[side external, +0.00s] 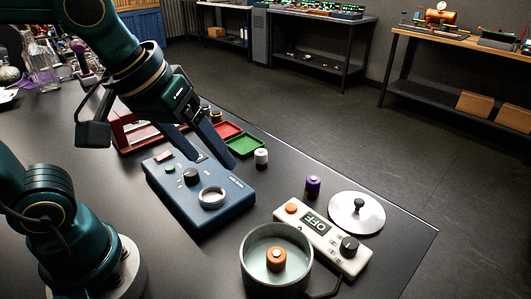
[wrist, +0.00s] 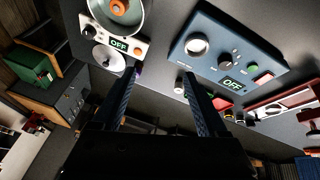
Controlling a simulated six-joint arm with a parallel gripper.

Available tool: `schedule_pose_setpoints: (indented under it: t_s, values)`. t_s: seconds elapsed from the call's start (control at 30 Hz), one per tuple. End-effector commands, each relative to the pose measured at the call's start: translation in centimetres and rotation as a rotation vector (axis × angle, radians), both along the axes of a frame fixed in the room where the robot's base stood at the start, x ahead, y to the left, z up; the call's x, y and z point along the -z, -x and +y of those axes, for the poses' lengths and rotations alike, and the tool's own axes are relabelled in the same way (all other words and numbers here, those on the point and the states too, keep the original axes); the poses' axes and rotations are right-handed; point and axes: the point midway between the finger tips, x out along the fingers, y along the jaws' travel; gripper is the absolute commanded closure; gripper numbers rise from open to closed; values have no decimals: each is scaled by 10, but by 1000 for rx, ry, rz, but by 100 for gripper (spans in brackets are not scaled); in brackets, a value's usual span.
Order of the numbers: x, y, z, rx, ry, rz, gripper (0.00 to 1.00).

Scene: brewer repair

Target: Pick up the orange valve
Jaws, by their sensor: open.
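The orange valve (side external: 276,258), a short round piece with a pale centre, sits inside the grey pot (side external: 246,276) at the front of the table. It also shows in the wrist view (wrist: 120,7), at the top edge and partly cut off. My gripper (side external: 216,160) is open and empty above the back part of the blue control box (side external: 215,214). Its two fingers (wrist: 160,74) are spread apart in the wrist view with nothing between them. The gripper is apart from the valve, behind it and to its left in the side view.
A white control unit (side external: 325,243) reading OFF stands beside the pot, with a round lid (side external: 371,215) behind it. A purple canister (side external: 313,187) and a white canister (side external: 261,158) stand nearby. Green (side external: 243,147) and red (side external: 228,130) trays lie behind the blue box. The table's right corner is clear.

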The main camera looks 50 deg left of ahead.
Motion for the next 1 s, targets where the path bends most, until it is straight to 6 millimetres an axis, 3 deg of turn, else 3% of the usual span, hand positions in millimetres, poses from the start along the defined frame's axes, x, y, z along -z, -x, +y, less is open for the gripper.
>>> schedule_pose_setpoints:
  t_s: [0.17, 0.3, 0.6, 1.0]
  values:
    - [11, -28, -29, -46, 47, 113, 24]
    - [31, -44, -57, -63, 53, 211, 24]
    - [91, -47, -107, 4, -16, 386, 24]
    - [135, -34, -115, 46, -55, 442, 24]
